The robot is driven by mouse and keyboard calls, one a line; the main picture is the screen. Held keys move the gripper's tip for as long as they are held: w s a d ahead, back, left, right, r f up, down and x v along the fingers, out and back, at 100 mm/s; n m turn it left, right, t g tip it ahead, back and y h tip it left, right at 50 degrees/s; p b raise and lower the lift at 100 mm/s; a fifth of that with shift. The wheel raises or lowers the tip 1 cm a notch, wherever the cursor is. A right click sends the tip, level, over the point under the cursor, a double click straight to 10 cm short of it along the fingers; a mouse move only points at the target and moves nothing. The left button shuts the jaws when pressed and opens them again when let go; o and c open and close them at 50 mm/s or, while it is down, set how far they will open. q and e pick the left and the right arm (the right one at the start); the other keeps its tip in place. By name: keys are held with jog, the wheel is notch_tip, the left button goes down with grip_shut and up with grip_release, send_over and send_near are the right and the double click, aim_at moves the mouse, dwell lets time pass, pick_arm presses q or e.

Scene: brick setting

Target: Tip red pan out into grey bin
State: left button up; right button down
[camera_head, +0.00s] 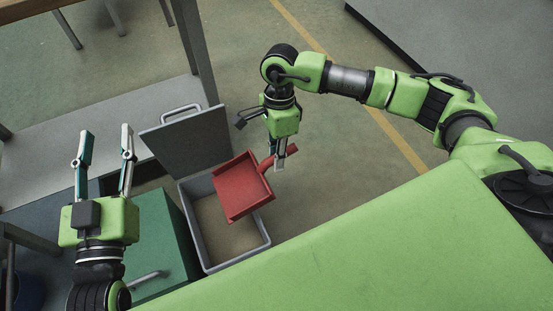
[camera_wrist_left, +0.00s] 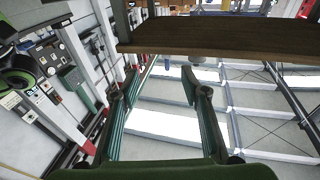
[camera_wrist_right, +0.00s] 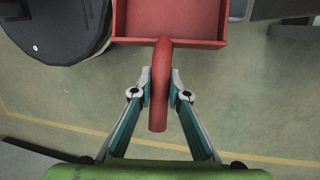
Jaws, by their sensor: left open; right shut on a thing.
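The red pan (camera_head: 240,188) is a square dustpan-like tray with a handle. It is held above the open grey bin (camera_head: 213,262) and looks tilted in the head view; no contents show in it. My right gripper (camera_head: 278,160) is shut on its handle, which also shows between the fingers in the right wrist view (camera_wrist_right: 160,95). The grey bin's lid (camera_head: 190,137) stands raised at its back, and the bin's inside looks brownish; I cannot tell what lies there. My left gripper (camera_head: 106,140) is open and empty, left of the bin, fingers pointing up in the picture.
A green box (camera_head: 160,235) with a handle stands directly left of the bin. A grey table or shelf (camera_head: 70,170) with legs lies behind and left. Open floor (camera_head: 330,165) with a yellow line lies to the right of the bin.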

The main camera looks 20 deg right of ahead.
jog(key=r+y+b, duration=0.1)
jog(key=y, duration=0.2)
jog(key=shift+r+b, duration=0.15)
jog(key=shift+b, duration=0.25)
pick_arm(q)
jog(key=s+r+t+h, duration=0.1)
jog(key=s+r+t, duration=0.3)
jog(key=r, duration=0.5)
jog(key=shift+r+t+h, duration=0.35)
jog(key=shift+t+h, duration=0.05)
jog(key=shift+t, duration=0.5)
pick_arm(e)
jog(key=shift+r, duration=0.2)
